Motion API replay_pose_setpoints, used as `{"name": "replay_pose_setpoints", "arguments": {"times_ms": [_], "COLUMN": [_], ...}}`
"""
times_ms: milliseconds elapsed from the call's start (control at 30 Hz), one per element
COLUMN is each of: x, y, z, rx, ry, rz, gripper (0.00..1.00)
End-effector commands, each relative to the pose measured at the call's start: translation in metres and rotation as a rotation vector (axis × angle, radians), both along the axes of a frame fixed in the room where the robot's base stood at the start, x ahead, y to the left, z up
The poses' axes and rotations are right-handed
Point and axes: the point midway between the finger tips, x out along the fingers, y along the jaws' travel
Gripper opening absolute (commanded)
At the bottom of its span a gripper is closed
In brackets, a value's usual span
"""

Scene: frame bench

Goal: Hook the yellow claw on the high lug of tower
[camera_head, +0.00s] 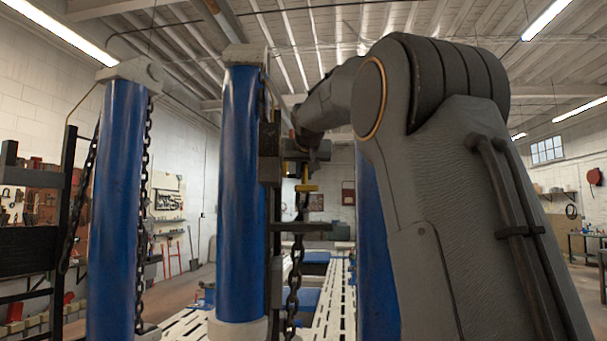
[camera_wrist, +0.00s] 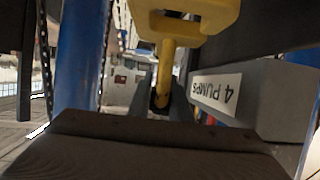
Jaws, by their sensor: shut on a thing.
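The yellow claw (camera_head: 306,187) hangs at my gripper (camera_head: 303,172), beside the middle blue tower (camera_head: 242,200) in the head view. My gripper is shut on the claw. A dark chain (camera_head: 293,275) hangs below it. In the wrist view, the claw (camera_wrist: 180,20) fills the top middle, with its yellow shank (camera_wrist: 165,70) running down. A dark upright post (camera_head: 275,200) with blocks and a side bar stands between the middle tower and the claw. I cannot tell which part is the high lug, or whether the claw touches it.
Another blue tower (camera_head: 118,210) with chains stands at the left. A further blue column (camera_head: 374,255) is partly hidden behind my arm. A white slotted bench (camera_head: 332,305) lies below. In the wrist view, a grey box (camera_wrist: 280,90) labelled "4 PUMPS" is close at right.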

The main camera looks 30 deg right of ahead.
Motion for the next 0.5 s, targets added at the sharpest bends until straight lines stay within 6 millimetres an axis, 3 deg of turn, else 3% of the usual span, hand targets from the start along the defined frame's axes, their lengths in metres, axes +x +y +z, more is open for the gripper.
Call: {"name": "replay_pose_setpoints", "arguments": {"times_ms": [500], "x": [0.000], "y": [0.000], "z": [-0.036], "rx": [-0.001], "ry": [-0.004], "rz": [0.001], "gripper": [0.00]}}
